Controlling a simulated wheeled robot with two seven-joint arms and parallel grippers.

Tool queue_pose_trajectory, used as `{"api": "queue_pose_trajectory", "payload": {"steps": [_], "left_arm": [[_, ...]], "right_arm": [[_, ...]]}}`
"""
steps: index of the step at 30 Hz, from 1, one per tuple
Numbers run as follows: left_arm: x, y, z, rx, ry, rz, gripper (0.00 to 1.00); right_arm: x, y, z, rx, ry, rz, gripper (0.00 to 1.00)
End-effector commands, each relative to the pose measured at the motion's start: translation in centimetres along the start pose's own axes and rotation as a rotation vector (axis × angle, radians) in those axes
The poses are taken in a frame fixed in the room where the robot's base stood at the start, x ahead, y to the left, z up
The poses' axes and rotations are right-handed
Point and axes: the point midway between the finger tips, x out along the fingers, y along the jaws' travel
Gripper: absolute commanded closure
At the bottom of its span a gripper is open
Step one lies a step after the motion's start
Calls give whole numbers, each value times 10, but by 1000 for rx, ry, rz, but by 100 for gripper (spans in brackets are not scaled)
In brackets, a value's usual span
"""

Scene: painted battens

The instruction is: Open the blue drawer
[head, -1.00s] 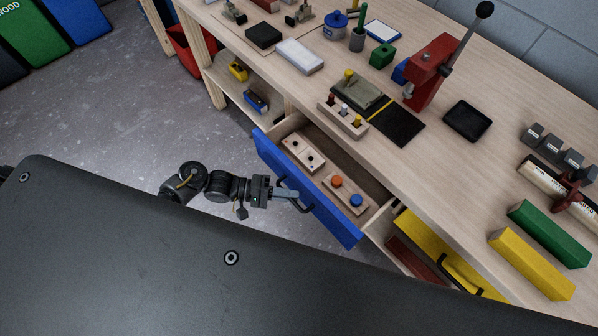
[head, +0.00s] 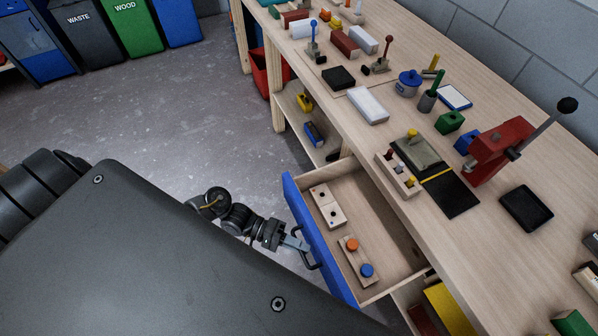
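The blue drawer (head: 298,206) stands well out from the workbench, with its wooden interior showing. Its dark bar handle (head: 314,264) is on the blue front. My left gripper (head: 301,243) is at this handle, its fingers closed around the bar as far as I can see; the fingertips are partly hidden against the front. Inside the drawer lie a pale block with small dark dots (head: 327,206) and a wooden strip with an orange and a blue knob (head: 357,262). My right gripper is not in view.
The workbench top (head: 385,142) carries a red lever press (head: 497,150), a black tray (head: 526,208) and several blocks. Open shelves lie left of the drawer. The grey floor (head: 190,120) is clear.

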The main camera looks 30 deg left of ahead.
Motion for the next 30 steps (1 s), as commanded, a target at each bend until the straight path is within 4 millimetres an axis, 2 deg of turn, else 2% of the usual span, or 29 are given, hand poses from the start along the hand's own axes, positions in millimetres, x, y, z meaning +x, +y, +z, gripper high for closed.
{"api": "queue_pose_trajectory", "payload": {"steps": [1,5,14,17,30], "left_arm": [[0,0,0,0,-1,-1,83],[0,0,0,0,0,0,68],[-3,-1,0,0,1,-1,68],[-13,-2,0,1,2,-2,68],[-93,-2,-1,-1,0,-3,68]], "right_arm": [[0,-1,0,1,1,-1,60],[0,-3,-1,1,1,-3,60],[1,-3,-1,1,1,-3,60],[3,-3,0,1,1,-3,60],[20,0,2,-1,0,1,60]]}}
